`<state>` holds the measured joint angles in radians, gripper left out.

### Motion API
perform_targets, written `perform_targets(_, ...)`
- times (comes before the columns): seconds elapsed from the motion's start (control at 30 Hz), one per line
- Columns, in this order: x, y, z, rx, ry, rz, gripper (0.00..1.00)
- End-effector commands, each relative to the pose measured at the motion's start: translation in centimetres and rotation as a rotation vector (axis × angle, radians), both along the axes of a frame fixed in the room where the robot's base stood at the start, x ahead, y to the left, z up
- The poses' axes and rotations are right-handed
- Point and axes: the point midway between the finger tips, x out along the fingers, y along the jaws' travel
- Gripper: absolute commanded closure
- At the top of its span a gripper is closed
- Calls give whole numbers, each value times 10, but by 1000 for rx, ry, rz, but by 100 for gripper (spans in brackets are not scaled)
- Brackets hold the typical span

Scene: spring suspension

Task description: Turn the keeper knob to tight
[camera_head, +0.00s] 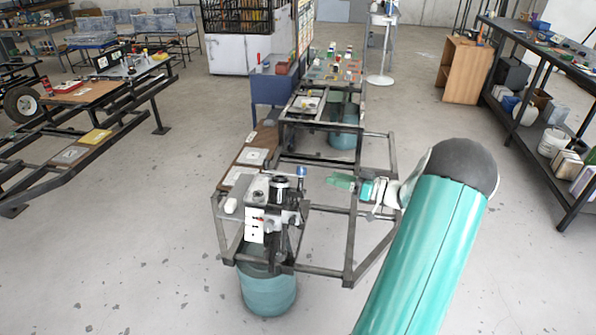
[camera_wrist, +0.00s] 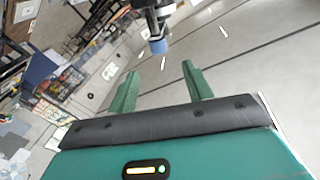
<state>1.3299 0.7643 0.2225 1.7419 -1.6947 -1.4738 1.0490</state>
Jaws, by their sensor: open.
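A grey metal unit (camera_head: 262,195) with dark round parts on top stands on the near corner of a dark metal frame. A small blue-capped part (camera_head: 301,171) stands up at its right side; it may be the keeper knob, but I cannot read a label for it. My gripper (camera_head: 332,181) is to the right of it, apart from it, with green fingers pointing left. In the wrist view my gripper (camera_wrist: 160,69) is open and empty. The blue end (camera_wrist: 158,46) of a dark cylindrical part shows beyond the gap between the fingertips.
A white card with markings (camera_head: 255,226) is on the unit's front. Below the frame is a teal cylinder (camera_head: 268,291). Frame bars (camera_head: 350,238) run under my gripper.

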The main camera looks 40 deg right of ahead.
Motion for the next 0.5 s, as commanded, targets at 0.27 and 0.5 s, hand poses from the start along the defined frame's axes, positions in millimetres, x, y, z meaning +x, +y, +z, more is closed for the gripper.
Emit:
perform_targets(0.27,49,24,0,0,-1,0,50)
perform_targets(0.5,89,44,0,-1,-1,1,50)
